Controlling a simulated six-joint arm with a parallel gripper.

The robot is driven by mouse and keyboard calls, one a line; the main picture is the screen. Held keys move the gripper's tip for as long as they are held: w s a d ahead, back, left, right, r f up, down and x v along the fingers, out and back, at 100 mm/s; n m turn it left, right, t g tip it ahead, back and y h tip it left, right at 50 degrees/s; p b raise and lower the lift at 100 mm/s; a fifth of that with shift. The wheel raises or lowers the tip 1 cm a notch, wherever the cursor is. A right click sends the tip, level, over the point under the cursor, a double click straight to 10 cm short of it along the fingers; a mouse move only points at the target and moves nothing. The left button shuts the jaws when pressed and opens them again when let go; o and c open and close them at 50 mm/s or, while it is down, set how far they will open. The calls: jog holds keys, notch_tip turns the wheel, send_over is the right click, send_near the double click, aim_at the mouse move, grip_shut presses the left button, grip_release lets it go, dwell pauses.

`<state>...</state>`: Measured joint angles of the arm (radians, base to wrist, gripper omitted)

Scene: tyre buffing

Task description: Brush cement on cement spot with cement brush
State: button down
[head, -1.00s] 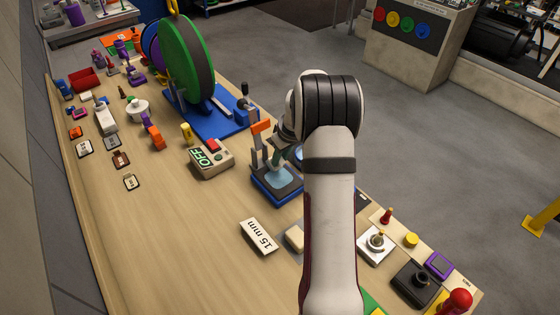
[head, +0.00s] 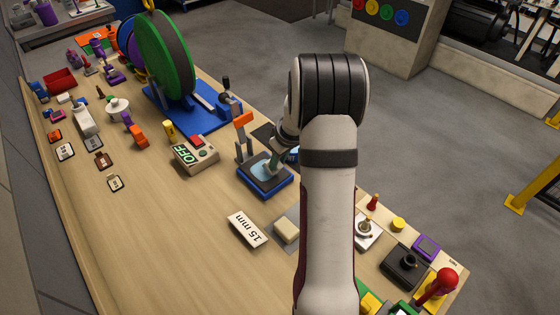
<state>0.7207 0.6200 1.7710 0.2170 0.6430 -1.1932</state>
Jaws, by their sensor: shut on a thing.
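My gripper (head: 280,150) is partly hidden behind my own wrist and arm, above a blue stand (head: 266,187) near the table's right edge. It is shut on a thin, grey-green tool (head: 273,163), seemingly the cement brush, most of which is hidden. The tool's lower end is over or at a pale blue patch (head: 260,170) on the stand; I cannot tell whether they touch. This patch may be the cement spot. A grey upright with an orange top (head: 243,119) stands at the patch's left side.
A large green-rimmed wheel (head: 165,60) on a blue base (head: 205,122) stands behind. An OFF switch box (head: 195,155), a 15 mm label (head: 247,229) and a pale block (head: 286,230) lie nearby. The left-front tabletop is clear.

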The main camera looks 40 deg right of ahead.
jog(key=shift+w, duration=2.75)
notch_tip(320, 180, up, 8)
jog(key=shift+a, duration=0.1)
